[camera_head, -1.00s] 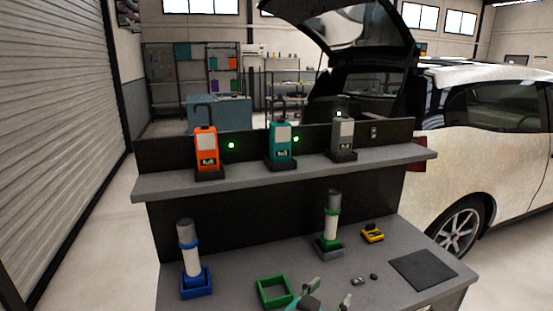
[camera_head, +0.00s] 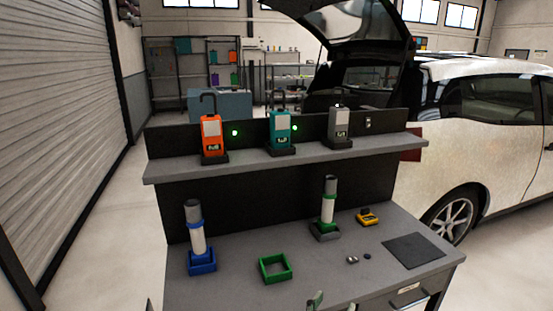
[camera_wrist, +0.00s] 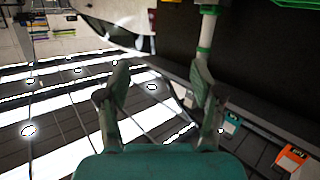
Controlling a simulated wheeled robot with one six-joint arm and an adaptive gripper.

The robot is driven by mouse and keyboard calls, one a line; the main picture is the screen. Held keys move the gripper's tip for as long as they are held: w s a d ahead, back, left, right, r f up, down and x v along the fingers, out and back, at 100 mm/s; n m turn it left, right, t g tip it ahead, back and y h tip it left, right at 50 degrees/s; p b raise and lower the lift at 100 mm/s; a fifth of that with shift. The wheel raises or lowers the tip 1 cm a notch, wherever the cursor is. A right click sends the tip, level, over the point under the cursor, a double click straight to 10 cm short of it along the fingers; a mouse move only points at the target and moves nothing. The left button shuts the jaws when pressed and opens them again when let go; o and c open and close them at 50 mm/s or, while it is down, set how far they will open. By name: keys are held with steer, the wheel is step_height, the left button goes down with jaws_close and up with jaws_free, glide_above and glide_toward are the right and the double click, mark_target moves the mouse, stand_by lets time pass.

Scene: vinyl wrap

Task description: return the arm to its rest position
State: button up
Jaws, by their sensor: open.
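My gripper (camera_head: 333,304) shows only as fingertips at the bottom edge of the head view, in front of the workbench (camera_head: 235,290). In the wrist view my gripper (camera_wrist: 160,84) has its two fingers spread apart with nothing between them. The rest of my arm is hidden below the head view's frame.
An empty green frame (camera_head: 275,268) and a dark mat (camera_head: 413,251) lie on the bench. Orange (camera_head: 211,133), teal (camera_head: 280,130) and grey (camera_head: 339,124) devices stand on the shelf.

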steer(key=s+d+f+n+y, duration=0.2)
steer(key=s+f+n+y, duration=0.2)
steer(key=s+f, duration=0.55)
steer(key=s+d+f+n+y, duration=0.2)
steer(key=s+f+n+y, duration=0.1)
steer(key=s+f, duration=0.6)
steer(key=s+d+r, duration=0.1)
steer(key=s+r, duration=0.3)
steer(key=s, duration=0.8)
steer(key=s+d+r+m+t+y, duration=0.1)
steer(key=s+r, duration=0.3)
steer(key=s, duration=0.8)
steer(key=shift+s+r+m+t, duration=0.3)
steer(key=shift+s+r, duration=0.05)
steer(key=shift+s, duration=0.05)
